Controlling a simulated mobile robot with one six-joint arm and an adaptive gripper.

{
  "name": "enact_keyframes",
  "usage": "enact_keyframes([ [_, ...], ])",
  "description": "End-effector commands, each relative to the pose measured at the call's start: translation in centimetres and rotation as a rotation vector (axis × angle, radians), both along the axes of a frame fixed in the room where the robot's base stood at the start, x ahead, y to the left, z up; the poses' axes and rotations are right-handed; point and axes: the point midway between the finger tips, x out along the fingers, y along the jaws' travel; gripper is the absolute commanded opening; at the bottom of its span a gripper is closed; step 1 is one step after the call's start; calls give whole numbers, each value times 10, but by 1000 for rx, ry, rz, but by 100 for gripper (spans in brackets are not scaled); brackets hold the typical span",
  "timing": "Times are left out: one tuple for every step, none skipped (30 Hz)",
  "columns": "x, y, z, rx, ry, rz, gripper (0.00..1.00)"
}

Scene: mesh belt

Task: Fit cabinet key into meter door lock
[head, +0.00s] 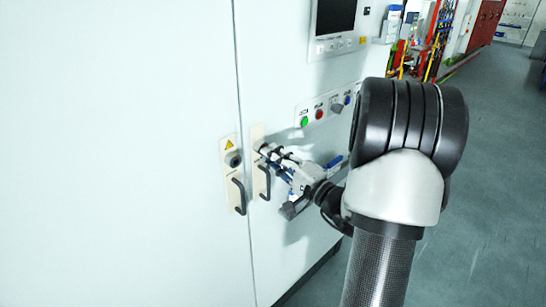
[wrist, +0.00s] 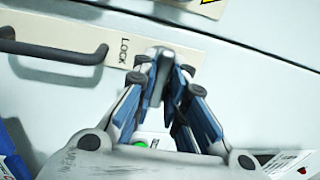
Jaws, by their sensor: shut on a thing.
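The meter door (head: 290,60) is a pale cabinet panel with a cream lock plate (head: 257,133) and a dark bar handle (head: 262,181). My gripper (head: 276,156) is at the upper part of this plate, just above the handle. In the wrist view the plate (wrist: 123,52) bears the word LOCK, and the handle (wrist: 50,52) lies to its left. There my gripper (wrist: 163,82) is shut on a dark grey piece, the cabinet key (wrist: 158,72), whose far end is at the plate. The keyhole is hidden, so I cannot tell how far the key is in.
The neighbouring door has its own plate with a round lock (head: 233,159), a warning triangle and a handle (head: 238,196). A strip of coloured buttons (head: 319,113) and a screen (head: 336,17) are on the panel near my arm. Open floor (head: 480,200) lies right.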

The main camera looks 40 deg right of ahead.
Motion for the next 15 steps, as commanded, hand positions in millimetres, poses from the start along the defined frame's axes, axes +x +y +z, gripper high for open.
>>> enact_keyframes([
  [-3, 0, -1, 1, 2, -1, 0],
  [-4, -1, -1, 1, 2, -1, 0],
  [-6, -1, -1, 1, 2, -2, 0],
  [-7, -1, -1, 1, 2, -2, 0],
  [-8, -1, -1, 1, 1, -3, 0],
  [-10, -2, -1, 1, 1, -2, 0],
  [-11, -1, -1, 1, 1, -2, 0],
  [-12, -1, -1, 1, 1, -1, 0],
  [-14, -1, -1, 1, 1, -1, 0],
  [-15, -1, -1, 1, 1, -1, 0],
  [-16, -2, -1, 0, 0, -1, 0],
  [-18, -2, -1, 0, 0, -2, 0],
  [-19, -2, -1, 0, 0, -2, 0],
  [-20, -2, -1, 0, 0, -2, 0],
  [-22, -2, -1, 0, 0, -2, 0],
])
